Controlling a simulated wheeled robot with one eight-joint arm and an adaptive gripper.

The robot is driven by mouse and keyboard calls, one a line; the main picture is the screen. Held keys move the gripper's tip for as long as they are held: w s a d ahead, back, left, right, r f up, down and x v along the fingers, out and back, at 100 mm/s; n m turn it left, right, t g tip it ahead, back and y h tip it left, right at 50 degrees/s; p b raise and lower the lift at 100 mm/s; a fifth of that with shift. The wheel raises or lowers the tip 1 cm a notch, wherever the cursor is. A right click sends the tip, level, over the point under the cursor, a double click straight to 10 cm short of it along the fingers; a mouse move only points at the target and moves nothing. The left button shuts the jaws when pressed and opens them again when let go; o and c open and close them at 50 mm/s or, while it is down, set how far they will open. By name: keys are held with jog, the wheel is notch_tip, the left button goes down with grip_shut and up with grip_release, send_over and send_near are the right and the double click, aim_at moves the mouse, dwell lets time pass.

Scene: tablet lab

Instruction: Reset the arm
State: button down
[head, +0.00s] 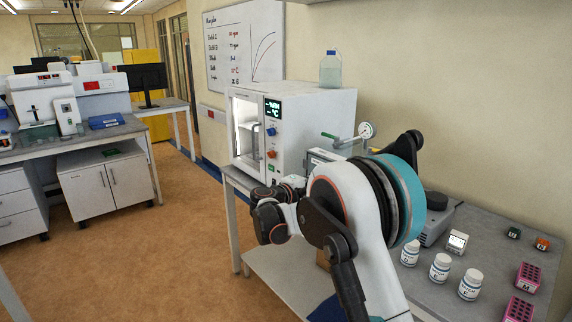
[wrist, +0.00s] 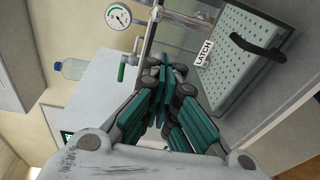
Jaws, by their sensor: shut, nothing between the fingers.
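My gripper (wrist: 166,80) shows in the wrist view, with its teal-padded fingers shut and nothing between them. It points toward a metal pipe and a perforated box marked LATCH (wrist: 245,60), with a black handle. I cannot tell how far the fingertips are from these. In the head view my arm is folded up in front of the right-hand bench, and I cannot make out the gripper's fingers there.
A white cabinet (head: 318,115) with a lit display carries a water bottle (head: 330,70). A pressure gauge (head: 366,130) stands close behind my arm. White jars (head: 440,267) and pink racks (head: 528,278) stand on the bench at right. Open floor (head: 150,260) lies left.

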jog(key=s+d+r+m+g+y, duration=0.1)
jog(key=s+d+r+m+y, duration=0.15)
jog(key=s, duration=0.55)
jog(key=s+d+r+m+g+y+b, duration=0.15)
jog(key=s+d, duration=0.25)
jog(key=s, duration=0.5)
jog(key=s+d+r+m+g+y, duration=0.1)
jog(key=s+d+g+y, duration=0.15)
jog(key=s, duration=0.55)
jog(key=s+a+f+m+y, duration=0.1)
jog(key=s+f+y, duration=0.1)
jog(key=s, duration=0.7)
jog(key=s+a+f+m+y, duration=0.1)
jog(key=s+f, duration=0.3)
jog(key=s, duration=0.4)
jog(key=s+a+f+m+y, duration=0.2)
jog(key=s+f, duration=0.1)
jog(key=s, duration=0.6)
jog(key=shift+s+a+f+y+b, duration=0.2)
jog(key=shift+s+a+y+b, duration=0.15)
jog(key=shift+b, duration=0.1)
